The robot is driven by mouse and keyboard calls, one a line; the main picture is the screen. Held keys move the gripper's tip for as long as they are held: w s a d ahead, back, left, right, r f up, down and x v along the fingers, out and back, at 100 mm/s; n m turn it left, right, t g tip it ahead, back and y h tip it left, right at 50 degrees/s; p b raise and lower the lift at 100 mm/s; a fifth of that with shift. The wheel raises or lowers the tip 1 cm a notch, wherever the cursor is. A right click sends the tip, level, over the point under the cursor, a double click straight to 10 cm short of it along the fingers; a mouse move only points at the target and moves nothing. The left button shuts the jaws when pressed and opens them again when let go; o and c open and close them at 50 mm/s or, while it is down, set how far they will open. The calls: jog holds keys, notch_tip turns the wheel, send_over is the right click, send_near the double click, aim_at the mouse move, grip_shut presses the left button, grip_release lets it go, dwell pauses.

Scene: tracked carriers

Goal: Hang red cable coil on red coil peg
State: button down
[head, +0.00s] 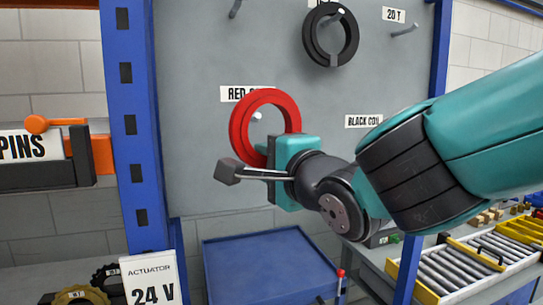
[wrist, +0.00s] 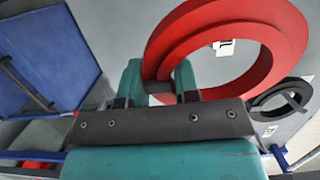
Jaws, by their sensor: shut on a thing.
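The red cable coil (head: 239,124) is a thick upright ring in front of the grey board. My gripper (head: 271,150) is shut on its lower right rim. In the wrist view, the coil (wrist: 288,38) rises from between the fingers of my gripper (wrist: 159,85). A pale peg tip (head: 257,116) shows inside the coil's opening in the head view. I cannot tell whether the peg passes through the ring or lies behind it. The label above, starting "RED" (head: 236,94), is partly covered by the coil.
A black coil (head: 348,45) hangs at the top of the grey board (head: 200,150). A bare peg (head: 404,30) is at upper right, another (head: 235,9) at upper left. Blue posts (head: 140,130) flank the board. A blue bin (head: 265,265) stands below.

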jog(key=w+a+f+p, duration=0.1)
jog(key=w+a+p, duration=0.1)
jog(key=w, duration=0.6)
jog(key=shift+w+a+f+p, duration=0.2)
jog(key=shift+f+p, duration=0.1)
jog(key=shift+p, duration=0.4)
dwell(0.8)
jog(key=c, duration=0.8)
grip_release()
